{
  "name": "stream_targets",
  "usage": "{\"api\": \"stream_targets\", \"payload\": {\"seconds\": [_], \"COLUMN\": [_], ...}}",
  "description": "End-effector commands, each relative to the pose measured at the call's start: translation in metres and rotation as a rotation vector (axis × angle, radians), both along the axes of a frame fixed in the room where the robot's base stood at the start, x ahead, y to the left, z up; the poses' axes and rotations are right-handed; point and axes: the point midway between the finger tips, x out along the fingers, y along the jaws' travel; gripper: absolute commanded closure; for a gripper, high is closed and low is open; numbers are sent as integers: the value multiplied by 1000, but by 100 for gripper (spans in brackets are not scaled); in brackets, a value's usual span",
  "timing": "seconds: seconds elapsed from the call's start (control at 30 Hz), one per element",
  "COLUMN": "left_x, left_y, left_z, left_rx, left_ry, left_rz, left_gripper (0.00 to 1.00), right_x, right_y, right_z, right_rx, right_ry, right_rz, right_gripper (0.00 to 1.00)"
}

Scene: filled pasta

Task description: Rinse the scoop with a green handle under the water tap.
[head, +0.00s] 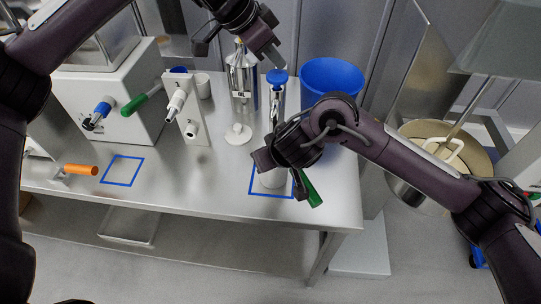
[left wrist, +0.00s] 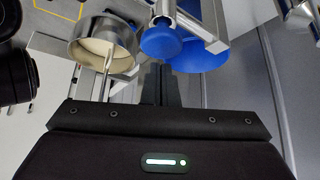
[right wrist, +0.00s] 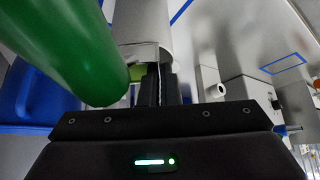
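The scoop's green handle (head: 312,190) shows beside my right gripper (head: 285,160) and points towards the table's front edge. In the right wrist view the green handle (right wrist: 70,50) is large and close at the left. My right fingers (right wrist: 160,85) are nearly together and seem to hold a thin part of the scoop; the contact is partly hidden. The water tap (head: 277,100) has a blue knob (head: 277,77), which also shows in the left wrist view (left wrist: 160,40). My left gripper (head: 270,45) is shut and empty, just above and behind the knob. No water flow can be made out.
A blue bucket (head: 332,78) stands right of the tap. Another green handle (head: 140,100) is by a white machine (head: 105,95), and an orange handle (head: 80,169) is at the left. A pot (head: 435,132) stands at the right. The table's front middle is clear.

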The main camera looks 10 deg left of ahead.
Motion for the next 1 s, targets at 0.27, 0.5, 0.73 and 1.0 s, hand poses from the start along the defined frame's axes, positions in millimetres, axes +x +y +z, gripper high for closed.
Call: {"api": "stream_targets", "payload": {"seconds": [0.27,0.5,0.73,1.0], "left_x": [0,0,0,0], "left_y": [0,0,0,0], "left_z": [0,-5,-12,-20], "left_rx": [0,0,1,0], "left_ry": [0,0,1,1], "left_rz": [0,0,0,-1], "left_gripper": [100,100,100,100], "right_x": [0,0,0,0], "right_y": [0,0,0,0], "right_z": [0,0,0,0], "right_rx": [1,1,1,1], "right_ry": [-1,-1,-1,-1], "right_rz": [0,0,0,0], "right_gripper": [100,100,100,100]}}
